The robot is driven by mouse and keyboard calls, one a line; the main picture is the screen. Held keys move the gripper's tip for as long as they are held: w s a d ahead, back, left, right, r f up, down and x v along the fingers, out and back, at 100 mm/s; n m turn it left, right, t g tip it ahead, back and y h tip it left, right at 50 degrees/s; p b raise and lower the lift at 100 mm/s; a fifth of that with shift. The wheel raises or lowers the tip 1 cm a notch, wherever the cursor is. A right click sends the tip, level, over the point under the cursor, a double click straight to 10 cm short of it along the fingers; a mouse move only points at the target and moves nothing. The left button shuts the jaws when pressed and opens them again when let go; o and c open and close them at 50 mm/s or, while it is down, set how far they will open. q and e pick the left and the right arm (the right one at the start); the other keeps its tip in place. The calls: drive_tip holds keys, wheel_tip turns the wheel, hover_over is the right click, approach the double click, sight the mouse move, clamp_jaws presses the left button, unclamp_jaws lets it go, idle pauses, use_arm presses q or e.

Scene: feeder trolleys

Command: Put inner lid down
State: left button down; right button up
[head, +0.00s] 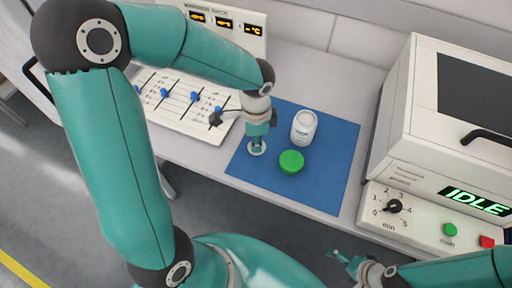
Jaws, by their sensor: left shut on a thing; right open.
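My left gripper (258,140) points down over the left part of the blue mat (325,180). It is shut on the small white inner lid (256,150), which is on or just above the mat; I cannot tell which. A white bottle (304,128) stands upright on the mat to the right of this gripper. A green cap (291,162) lies on the mat in front of the bottle, apart from it. My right gripper (342,257) is open and empty at the lower right, in front of the bench edge.
A white machine (415,130) with an IDLE display, a dial and buttons stands at the right. A white panel (190,115) with blue sliders lies at the left, close to my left gripper. The front and right parts of the mat are clear.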

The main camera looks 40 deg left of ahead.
use_arm(q)
drive_tip(key=shift+f, duration=2)
drive_tip(key=shift+f+b, duration=0.2)
drive_tip(key=shift+b, duration=0.2)
drive_tip(key=c, duration=1.1)
unclamp_jaws()
drive_tip(key=shift+r, duration=0.1)
drive_tip(key=shift+c, duration=0.2)
drive_tip(key=shift+r, duration=0.1)
drive_tip(key=shift+r, duration=0.25)
wheel_tip(320, 180, up, 12)
drive_tip(key=shift+f+p, duration=0.2)
drive_tip(key=shift+p, duration=0.7)
